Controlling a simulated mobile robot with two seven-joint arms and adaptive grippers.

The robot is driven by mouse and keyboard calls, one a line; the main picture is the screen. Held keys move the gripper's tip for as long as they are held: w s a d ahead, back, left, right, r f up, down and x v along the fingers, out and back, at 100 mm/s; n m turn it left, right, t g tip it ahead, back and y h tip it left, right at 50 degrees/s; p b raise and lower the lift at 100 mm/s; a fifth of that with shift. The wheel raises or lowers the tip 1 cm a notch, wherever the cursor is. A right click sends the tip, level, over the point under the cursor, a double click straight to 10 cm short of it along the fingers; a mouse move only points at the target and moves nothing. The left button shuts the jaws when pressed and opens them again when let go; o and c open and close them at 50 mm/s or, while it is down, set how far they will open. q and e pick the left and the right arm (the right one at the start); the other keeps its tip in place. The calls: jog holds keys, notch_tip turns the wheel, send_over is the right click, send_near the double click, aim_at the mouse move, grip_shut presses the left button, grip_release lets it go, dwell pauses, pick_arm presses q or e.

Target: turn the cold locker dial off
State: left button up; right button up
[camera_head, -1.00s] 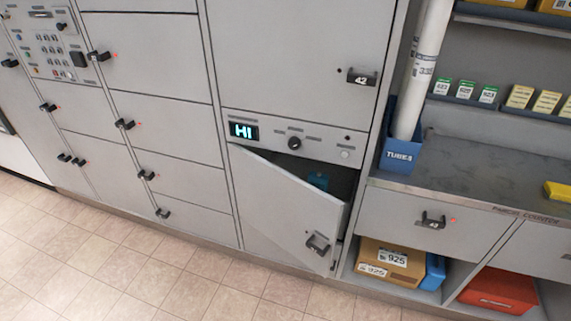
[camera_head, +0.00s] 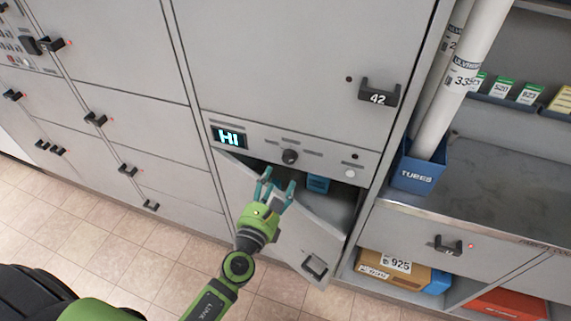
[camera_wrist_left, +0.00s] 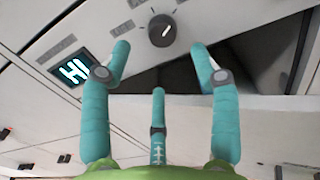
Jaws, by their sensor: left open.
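The cold locker dial (camera_head: 290,156) is a dark round knob on the grey panel above the partly open locker door (camera_head: 312,232). The display (camera_head: 229,137) left of it reads "HI". My left gripper (camera_head: 277,185) is open and empty, just below and slightly left of the dial, in front of the locker opening. In the left wrist view the dial (camera_wrist_left: 162,31) shows beyond and between the teal fingertips, with a pale pointer mark, apart from them. The display also shows there (camera_wrist_left: 74,71). My right gripper is not in view.
The locker door hangs open below the panel, with a blue item (camera_head: 318,184) inside. A blue tube holder (camera_head: 419,172) stands on the counter (camera_head: 480,190) at right. Door handle 42 (camera_head: 378,92) juts out above the panel.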

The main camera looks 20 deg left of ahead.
aim_at(288, 161)
pick_arm(q)
jog(key=w, duration=0.7)
jog(key=shift+w+d+f+p, duration=0.15)
jog(key=shift+d+p, duration=0.1)
jog(key=shift+p, duration=0.1)
jog(key=c, duration=1.2)
